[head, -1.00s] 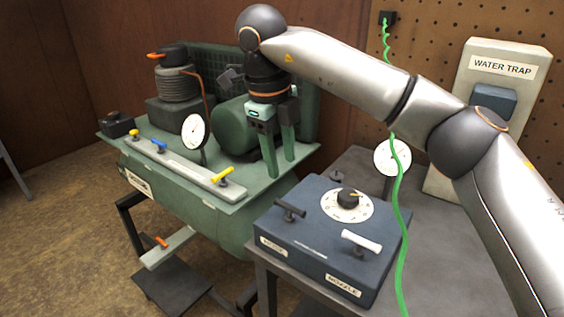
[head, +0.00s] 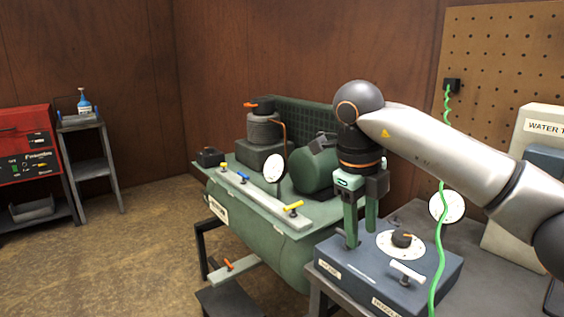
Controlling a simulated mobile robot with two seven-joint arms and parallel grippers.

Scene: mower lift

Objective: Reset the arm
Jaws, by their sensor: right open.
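My right gripper (head: 361,232) hangs fingers-down from my right arm, which comes in from the right. Its two green fingers are apart, with nothing visible between them. The fingertips overlap the back left part of the blue-grey control box (head: 405,284) in the picture; whether they touch it cannot be told. The box has a dial with a dark knob (head: 401,239) and a white-handled lever (head: 407,272). Its dark-handled lever is hidden by the fingers. My left gripper is not in view.
A green compressor (head: 256,222) with blue and yellow valves (head: 292,208) stands left of the box. A green coiled hose (head: 441,240) hangs in front of the bench. A red tool chest (head: 27,145) and grey stepladder (head: 91,165) stand far left.

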